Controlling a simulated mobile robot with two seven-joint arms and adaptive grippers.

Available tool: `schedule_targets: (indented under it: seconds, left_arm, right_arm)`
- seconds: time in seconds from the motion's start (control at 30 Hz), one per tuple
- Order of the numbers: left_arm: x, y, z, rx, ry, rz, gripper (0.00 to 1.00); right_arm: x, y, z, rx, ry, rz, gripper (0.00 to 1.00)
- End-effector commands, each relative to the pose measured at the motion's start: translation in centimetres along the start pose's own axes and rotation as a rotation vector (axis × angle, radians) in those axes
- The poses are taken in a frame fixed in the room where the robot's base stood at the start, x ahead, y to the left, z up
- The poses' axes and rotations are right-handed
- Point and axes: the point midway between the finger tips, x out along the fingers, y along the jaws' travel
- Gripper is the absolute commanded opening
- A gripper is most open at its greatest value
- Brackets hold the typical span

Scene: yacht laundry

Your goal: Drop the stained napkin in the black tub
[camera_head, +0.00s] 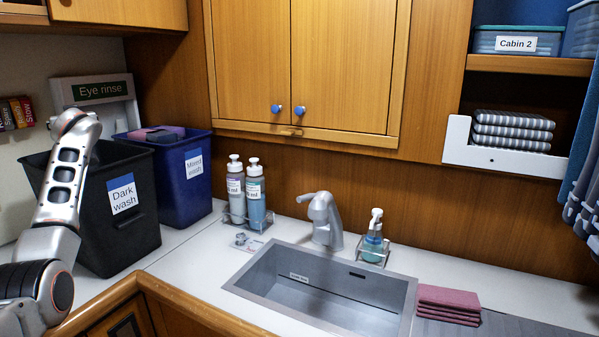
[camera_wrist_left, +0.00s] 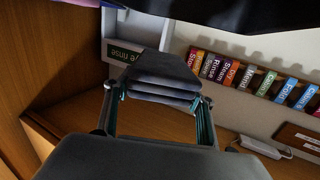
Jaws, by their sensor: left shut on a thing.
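The black tub (camera_head: 112,235), labelled "Dark wash", stands upright on the counter at the left of the head view. My left arm reaches up in front of its left side; the gripper itself is hidden there. In the left wrist view my left gripper (camera_wrist_left: 159,98) is shut on a dark grey folded cloth (camera_wrist_left: 162,72), which appears to be the napkin. Its layers lie between the two fingers, and I see no stain on the side shown. A dark shape along the top edge of that view may be the tub. I cannot tell the cloth's height over the tub. My right gripper is not in view.
A blue tub (camera_head: 197,205) labelled "Mixed wash", with cloth in it, stands close beside the black tub. Two bottles (camera_head: 255,196), a tap (camera_head: 324,220) and a sink (camera_head: 262,277) are to the right. Folded pink napkins (camera_head: 448,305) lie beyond the sink.

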Motion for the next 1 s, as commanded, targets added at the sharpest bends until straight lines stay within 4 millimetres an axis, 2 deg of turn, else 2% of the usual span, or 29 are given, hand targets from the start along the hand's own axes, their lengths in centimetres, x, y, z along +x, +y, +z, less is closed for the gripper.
schedule_targets:
  seconds: [0.13,0.17,0.23,0.67,0.87,1.0]
  left_arm:
    - [0.0,0.0,-0.1,0.000,0.001,0.000,0.33]
    - [0.0,0.0,-0.1,0.000,0.001,0.000,0.57]
    - [0.0,0.0,-0.1,0.000,0.001,0.000,0.74]
    - [-0.3,0.0,-0.1,-0.001,0.001,0.000,0.74]
    - [-2.0,0.2,-0.1,-0.001,0.003,0.002,0.74]
    - [-3.9,0.2,0.0,-0.001,0.002,0.003,0.74]
  right_arm:
    - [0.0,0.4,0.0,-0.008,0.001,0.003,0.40]
    - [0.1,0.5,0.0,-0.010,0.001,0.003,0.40]
    - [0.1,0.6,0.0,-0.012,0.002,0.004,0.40]
    - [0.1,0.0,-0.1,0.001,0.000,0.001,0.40]
    - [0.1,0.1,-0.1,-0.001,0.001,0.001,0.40]
    - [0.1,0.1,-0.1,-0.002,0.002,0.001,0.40]
